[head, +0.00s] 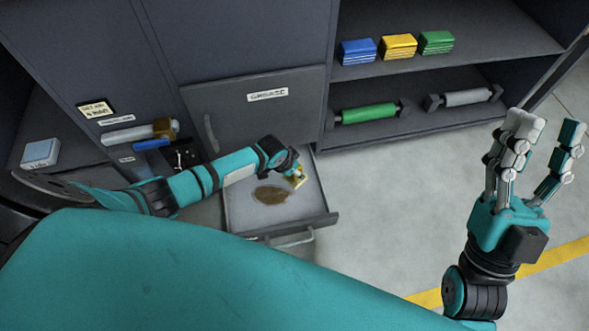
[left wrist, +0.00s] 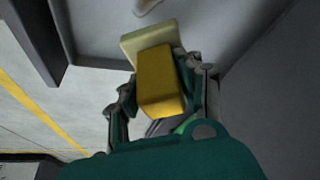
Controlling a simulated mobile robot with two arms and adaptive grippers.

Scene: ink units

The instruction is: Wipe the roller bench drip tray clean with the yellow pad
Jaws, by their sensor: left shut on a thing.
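The drip tray (head: 240,213) is a pulled-out grey drawer below the GREASE door. A brown stain (head: 272,195) lies on its floor. My left gripper (head: 293,171) is over the tray's right side, right of the stain, and is shut on the yellow pad (head: 298,181). In the left wrist view the pad (left wrist: 160,80) is a yellow block with a pale layer, held between the fingers. Whether the pad touches the tray floor cannot be told. My right gripper (head: 535,150) is open and empty, fingers up, over the floor at the right.
Blue, yellow and green packs (head: 397,47) stand on the upper shelf at the right. A green roller (head: 368,113) and a grey roller (head: 465,97) lie below. The tray's handle (head: 290,240) sticks out in front. A white-and-blue block (head: 41,153) sits far left. Floor to the right is clear.

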